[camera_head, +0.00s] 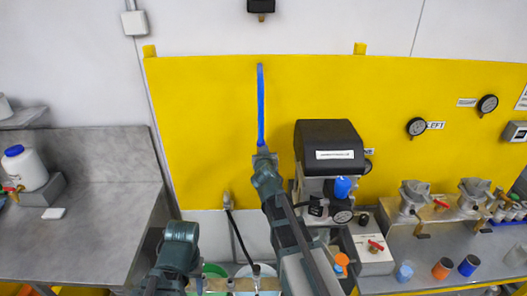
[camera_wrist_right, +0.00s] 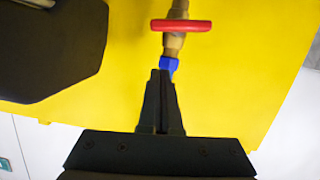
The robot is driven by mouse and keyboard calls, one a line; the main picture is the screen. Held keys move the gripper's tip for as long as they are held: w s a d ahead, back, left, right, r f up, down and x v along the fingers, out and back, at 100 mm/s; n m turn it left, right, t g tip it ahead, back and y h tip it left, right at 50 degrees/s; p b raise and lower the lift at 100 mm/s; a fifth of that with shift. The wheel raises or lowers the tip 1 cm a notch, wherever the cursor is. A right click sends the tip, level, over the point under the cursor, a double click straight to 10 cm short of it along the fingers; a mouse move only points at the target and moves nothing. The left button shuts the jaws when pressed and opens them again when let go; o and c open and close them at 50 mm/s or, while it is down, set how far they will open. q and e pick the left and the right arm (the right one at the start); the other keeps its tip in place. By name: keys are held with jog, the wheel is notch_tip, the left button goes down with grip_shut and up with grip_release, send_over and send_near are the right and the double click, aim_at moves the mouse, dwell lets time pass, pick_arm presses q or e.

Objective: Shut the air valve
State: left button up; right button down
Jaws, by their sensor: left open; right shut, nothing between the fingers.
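The air valve (camera_wrist_right: 174,42) is a brass body with a red bar handle (camera_wrist_right: 180,25) in the right wrist view. The handle lies crosswise to the body. A blue collar (camera_wrist_right: 169,65) joins it at the end nearer my fingers. My right gripper (camera_wrist_right: 163,76) is shut and empty, its tips right at the blue collar; I cannot tell if they touch. In the head view my right gripper (camera_head: 263,154) is at the lower end of the blue hose (camera_head: 261,105) and hides the valve. My left gripper (camera_head: 178,240) is open, low at the left, away from the valve.
The yellow panel (camera_head: 205,120) is behind the valve. A black-hooded machine (camera_head: 327,140) stands close to the right of my right gripper. A steel bench (camera_head: 75,230) is at the left.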

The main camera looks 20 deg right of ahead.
jog(key=p+v, duration=0.1)
jog(key=v, duration=0.8)
jog(key=shift+s+a+p, duration=0.3)
jog(key=shift+s+p, duration=0.05)
jog(key=c, duration=1.2)
grip_release()
jog(key=shift+f+b, duration=0.35)
jog(key=shift+c, duration=0.2)
jog(key=o, duration=1.2)
jog(key=w+a+f+n+t+y+b, duration=0.3)
jog(key=f+b, duration=0.5)
jog(key=b, duration=0.5)
jog(key=shift+a+f+y, duration=0.3)
jog(key=shift+a+y, duration=0.1)
jog(key=shift+a, duration=0.15)
jog(key=shift+o, duration=0.2)
jog(key=f+t+b, duration=0.1)
jog(key=b, duration=0.2)
jog(key=d+f+t+b, duration=0.1)
jog(key=b, duration=0.3)
jog(key=shift+w+f+n+t+b, duration=0.15)
jog(key=shift+f+n+t+b, duration=0.15)
jog(key=shift+n, duration=0.1)
jog(key=d+h+b, duration=0.1)
jog(key=d+m+t+h+b, duration=0.1)
jog(key=b, duration=0.1)
jog(key=s+d+f+h+b, duration=0.1)
jog(key=d+h+b, duration=0.1)
jog(key=shift+m+t, duration=0.3)
jog(key=shift+t, duration=0.1)
